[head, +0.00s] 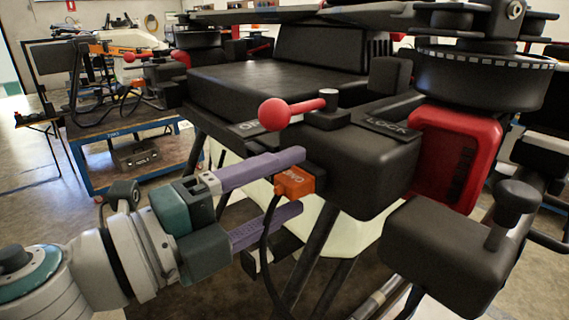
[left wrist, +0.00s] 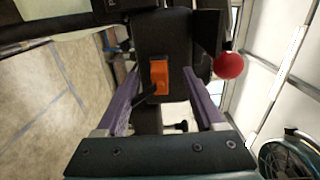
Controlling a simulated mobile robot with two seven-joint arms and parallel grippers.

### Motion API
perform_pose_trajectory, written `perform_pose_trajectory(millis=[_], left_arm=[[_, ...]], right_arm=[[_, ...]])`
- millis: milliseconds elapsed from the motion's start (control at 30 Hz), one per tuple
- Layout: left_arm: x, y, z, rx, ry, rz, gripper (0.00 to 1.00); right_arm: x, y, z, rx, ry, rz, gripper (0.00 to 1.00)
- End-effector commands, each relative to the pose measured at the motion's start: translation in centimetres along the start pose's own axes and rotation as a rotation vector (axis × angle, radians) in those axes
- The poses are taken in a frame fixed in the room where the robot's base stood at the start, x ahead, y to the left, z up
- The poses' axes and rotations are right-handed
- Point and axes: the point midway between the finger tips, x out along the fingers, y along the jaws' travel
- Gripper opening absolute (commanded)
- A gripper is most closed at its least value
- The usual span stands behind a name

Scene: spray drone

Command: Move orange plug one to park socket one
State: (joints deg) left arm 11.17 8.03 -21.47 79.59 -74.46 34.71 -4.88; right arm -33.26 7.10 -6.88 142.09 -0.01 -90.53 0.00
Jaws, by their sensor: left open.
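An orange plug (head: 294,182) sits against the side of a dark block (head: 375,170) on the drone, with a black cable hanging from it. In the left wrist view the orange plug (left wrist: 160,77) is near the centre, between the purple fingers. My left gripper (head: 286,186) is open, one finger above the plug and one below in the head view. In the left wrist view gaps show between the plug and both fingers. I cannot make out park socket one. My right gripper is not in view.
A red-ball lever (head: 275,114) stands just above the upper finger; the ball (left wrist: 228,65) is at right in the wrist view. A red block (head: 455,155) and dark round motor (head: 484,75) are at right. A blue-framed cart (head: 84,175) stands behind left.

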Motion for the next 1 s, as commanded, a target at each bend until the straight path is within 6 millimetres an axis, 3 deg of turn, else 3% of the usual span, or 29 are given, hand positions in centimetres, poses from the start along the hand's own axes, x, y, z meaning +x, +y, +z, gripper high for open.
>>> perform_pose_trajectory(millis=[300, 900, 1000], left_arm=[[0.00, 0.02, -0.01, 0.001, 0.000, 0.000, 0.68], [0.00, 0.02, -0.01, 0.000, 0.000, 0.000, 0.00], [0.00, 0.02, -0.01, 0.000, 0.000, 0.000, 0.00]], right_arm=[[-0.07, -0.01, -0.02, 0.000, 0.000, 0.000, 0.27], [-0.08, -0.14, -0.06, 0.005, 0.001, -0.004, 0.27], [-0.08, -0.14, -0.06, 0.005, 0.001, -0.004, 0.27]])
